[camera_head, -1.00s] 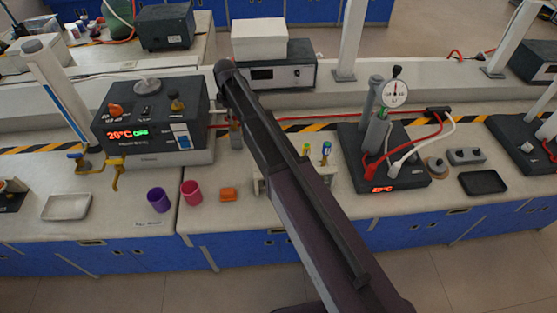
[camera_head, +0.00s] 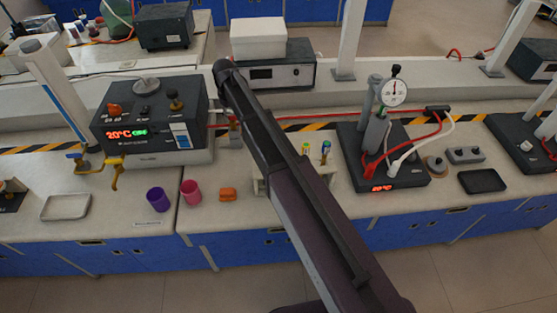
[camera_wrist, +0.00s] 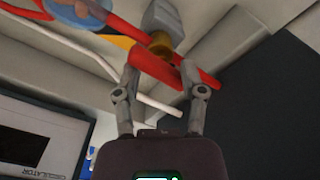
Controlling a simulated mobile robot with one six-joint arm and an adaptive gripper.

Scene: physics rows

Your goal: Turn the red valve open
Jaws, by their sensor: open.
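In the wrist view, the red valve handle (camera_wrist: 155,65) is a flat red bar running slantwise from the left finger towards the right finger. A brass-coloured part (camera_wrist: 161,44) and a grey block sit just behind it. My gripper (camera_wrist: 160,72) is open, with one finger on each side of the bar's span. The bar's lower end overlaps the right finger in the picture; I cannot tell whether they touch. In the head view, my arm covers most of the area around the valve, and the gripper's fingers cannot be made out.
A dark circulator box (camera_head: 152,116) with a red "20°C" display stands left of my arm. Red and white tubes cross the bench behind. A purple cup (camera_head: 158,199), a pink cup (camera_head: 191,192) and a dark instrument base (camera_head: 383,155) stand nearby. The front bench strip has some free room.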

